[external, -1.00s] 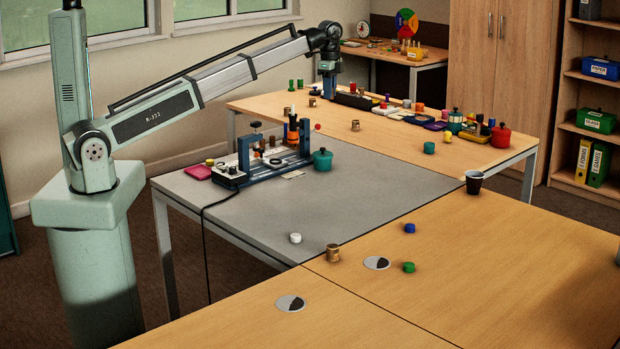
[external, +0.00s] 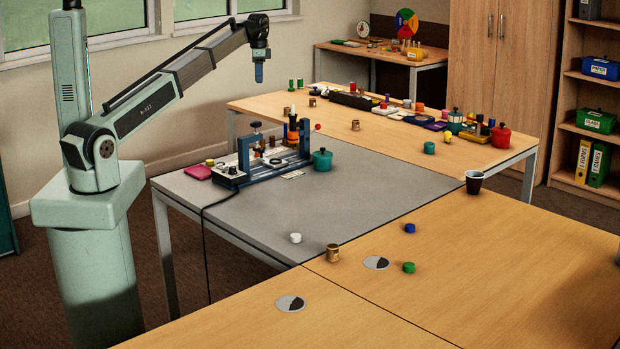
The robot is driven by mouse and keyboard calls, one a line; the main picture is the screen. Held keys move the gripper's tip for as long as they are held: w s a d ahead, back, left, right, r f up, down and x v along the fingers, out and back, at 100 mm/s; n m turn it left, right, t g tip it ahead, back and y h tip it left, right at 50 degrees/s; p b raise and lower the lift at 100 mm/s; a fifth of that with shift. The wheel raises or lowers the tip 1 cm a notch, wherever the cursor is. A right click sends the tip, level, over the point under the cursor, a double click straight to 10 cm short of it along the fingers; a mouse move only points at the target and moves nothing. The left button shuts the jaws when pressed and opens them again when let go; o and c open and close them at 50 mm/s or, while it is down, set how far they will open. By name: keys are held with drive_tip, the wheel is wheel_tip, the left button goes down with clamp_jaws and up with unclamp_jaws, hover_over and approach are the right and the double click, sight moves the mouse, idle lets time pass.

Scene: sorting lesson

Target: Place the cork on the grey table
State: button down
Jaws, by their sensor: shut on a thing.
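My gripper (external: 260,72) is up in the air, behind and above the grey table (external: 375,195) in the picture. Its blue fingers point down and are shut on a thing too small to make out. I cannot tell a cork for certain anywhere. The grey table carries a blue-framed apparatus (external: 273,160), a teal pot (external: 322,160), a pink pad (external: 198,172) and a white cap (external: 295,238). Its middle and right part are bare.
A dark cup (external: 474,182) stands at the grey table's right corner. The near wooden table holds a brownish cylinder (external: 333,252), a blue cap (external: 410,228) and a green cap (external: 408,267). The far wooden table (external: 385,140) holds many small items.

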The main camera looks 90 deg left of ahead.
drive_tip(key=s+a+f, duration=0.1)
drive_tip(key=s+a, duration=0.1)
drive_tip(key=s, duration=0.2)
hover_over(252, 152)
wheel_tip(252, 152, down, 16)
drive_tip(key=shift+n, duration=0.4)
drive_tip(key=shift+a+f, duration=0.2)
drive_tip(key=shift+f, duration=5.3)
drive_tip(key=shift+f, duration=0.1)
drive_tip(key=c, duration=1)
unclamp_jaws()
wheel_tip(252, 152, up, 12)
drive_tip(key=shift+r, duration=0.1)
